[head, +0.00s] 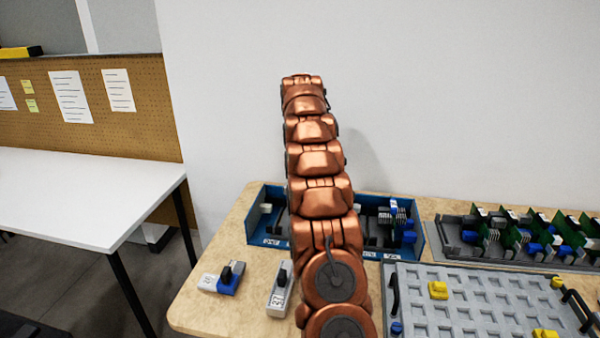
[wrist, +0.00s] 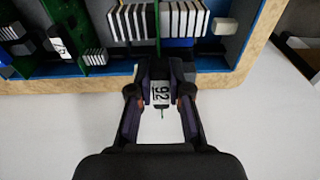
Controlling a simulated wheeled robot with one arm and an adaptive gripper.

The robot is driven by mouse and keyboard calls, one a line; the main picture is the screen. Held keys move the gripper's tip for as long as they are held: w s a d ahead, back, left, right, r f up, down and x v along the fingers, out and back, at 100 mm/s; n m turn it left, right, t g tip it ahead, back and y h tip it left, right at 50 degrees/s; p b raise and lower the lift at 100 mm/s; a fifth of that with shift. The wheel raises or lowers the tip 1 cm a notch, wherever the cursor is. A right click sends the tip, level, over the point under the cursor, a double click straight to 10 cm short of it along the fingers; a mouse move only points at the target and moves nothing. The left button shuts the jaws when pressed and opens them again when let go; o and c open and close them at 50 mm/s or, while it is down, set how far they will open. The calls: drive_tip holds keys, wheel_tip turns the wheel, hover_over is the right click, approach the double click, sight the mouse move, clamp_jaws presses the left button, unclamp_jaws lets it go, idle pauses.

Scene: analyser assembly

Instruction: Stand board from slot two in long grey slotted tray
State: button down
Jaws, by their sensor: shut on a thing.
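My gripper (wrist: 160,98) is shut on the dark end of a green board (wrist: 157,28) with a white label that seems to read 92, upside down. In the wrist view the board is edge-on and runs into the blue case (wrist: 212,63), between blocks of white fins. I cannot tell whether it is seated or lifted. In the head view my copper arm hides the gripper and the middle of the blue case (head: 418,238). The long grey slotted tray (head: 448,228) lies at the right, with several green boards standing in it.
A grey grid panel (head: 430,318) with dark handles and several yellow pieces (head: 438,290) lies front right. A blue-and-white module (head: 222,278) and a labelled white one (head: 280,290) lie at the left on the tan table. A white wall stands behind.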

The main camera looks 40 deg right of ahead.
drive_tip(key=shift+f+b, duration=2.05)
drive_tip(key=shift+f, duration=2.3)
idle(3.1)
drive_tip(key=c, duration=1)
unclamp_jaws()
